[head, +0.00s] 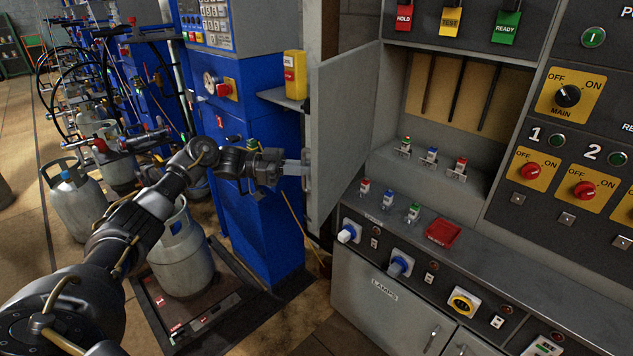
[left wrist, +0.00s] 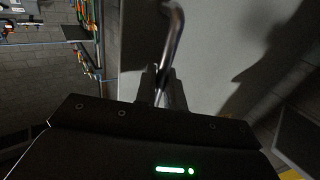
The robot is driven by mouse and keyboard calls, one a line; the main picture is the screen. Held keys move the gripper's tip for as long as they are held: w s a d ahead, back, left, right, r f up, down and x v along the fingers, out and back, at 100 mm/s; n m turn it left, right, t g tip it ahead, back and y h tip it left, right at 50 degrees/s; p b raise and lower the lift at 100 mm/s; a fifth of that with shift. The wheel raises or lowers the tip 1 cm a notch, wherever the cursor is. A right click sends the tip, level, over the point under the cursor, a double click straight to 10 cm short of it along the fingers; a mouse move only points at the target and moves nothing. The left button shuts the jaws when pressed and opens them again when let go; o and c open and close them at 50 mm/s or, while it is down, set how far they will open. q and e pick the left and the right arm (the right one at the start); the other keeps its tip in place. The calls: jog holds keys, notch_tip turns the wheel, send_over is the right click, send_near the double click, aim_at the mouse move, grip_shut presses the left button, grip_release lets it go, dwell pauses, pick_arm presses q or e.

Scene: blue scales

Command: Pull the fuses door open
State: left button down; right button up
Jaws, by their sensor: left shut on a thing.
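The fuses door (head: 342,135) is a grey metal panel standing swung out from the grey cabinet, at the left side of an open compartment (head: 455,95). My left gripper (head: 298,168) is at the door's outer face, shut on its handle. In the left wrist view the handle (left wrist: 174,40) is a curved metal bar running down between my left gripper's fingers (left wrist: 158,88), with the grey door face (left wrist: 215,40) behind it. The compartment's tan back panel and several small fuses (head: 430,157) show. My right gripper is not in view.
A gas cylinder (head: 180,255) stands on a floor platform. A ledge with a red tray (head: 443,234) runs below the compartment.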

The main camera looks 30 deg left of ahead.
pick_arm(q)
jog(key=shift+a, duration=0.5)
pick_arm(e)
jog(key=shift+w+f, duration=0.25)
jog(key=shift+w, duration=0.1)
pick_arm(q)
jog(key=shift+r, duration=0.1)
jog(key=c, duration=1.6)
grip_release()
jog(key=shift+w, duration=0.15)
jog(key=shift+c, duration=0.2)
